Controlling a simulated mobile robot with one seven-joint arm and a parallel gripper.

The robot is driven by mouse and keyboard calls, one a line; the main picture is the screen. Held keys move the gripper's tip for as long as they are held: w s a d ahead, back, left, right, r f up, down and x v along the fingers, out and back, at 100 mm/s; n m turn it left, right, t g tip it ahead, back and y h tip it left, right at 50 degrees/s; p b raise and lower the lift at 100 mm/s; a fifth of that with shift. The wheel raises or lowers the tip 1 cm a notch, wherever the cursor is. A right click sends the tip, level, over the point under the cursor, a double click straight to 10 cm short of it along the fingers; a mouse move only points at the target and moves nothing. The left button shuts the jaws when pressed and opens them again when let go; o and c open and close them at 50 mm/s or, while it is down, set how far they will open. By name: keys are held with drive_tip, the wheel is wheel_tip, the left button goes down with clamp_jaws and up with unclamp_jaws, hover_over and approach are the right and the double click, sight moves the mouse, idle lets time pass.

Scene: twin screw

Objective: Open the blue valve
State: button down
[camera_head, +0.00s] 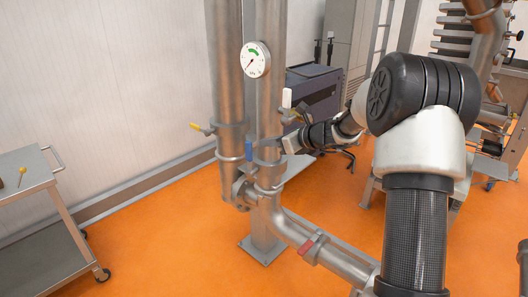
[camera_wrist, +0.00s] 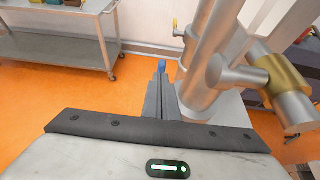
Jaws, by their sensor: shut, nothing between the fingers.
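The blue valve handle (camera_head: 249,149) is a small upright lever on the steel pipes, below the round gauge. In the wrist view, the blue handle (camera_wrist: 162,66) shows just beyond my fingertips, partly hidden by them. My gripper (camera_head: 270,143) reaches in from the right at about the handle's height, close to the pipe. In the wrist view, my gripper (camera_wrist: 161,83) has its fingers together with nothing between them. I cannot tell whether the fingertips touch the handle.
A gauge (camera_head: 256,59) sits on the vertical pipe. A yellow handle (camera_head: 195,126) sticks out left and a red handle (camera_head: 306,246) lies on the lower pipe. A metal cart (camera_head: 30,170) stands at left. Orange floor (camera_head: 160,230) is clear between cart and pipes.

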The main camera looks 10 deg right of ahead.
drive_tip(key=r, duration=0.3)
drive_tip(key=s+d+r, duration=0.1)
drive_tip(key=shift+r, duration=0.4)
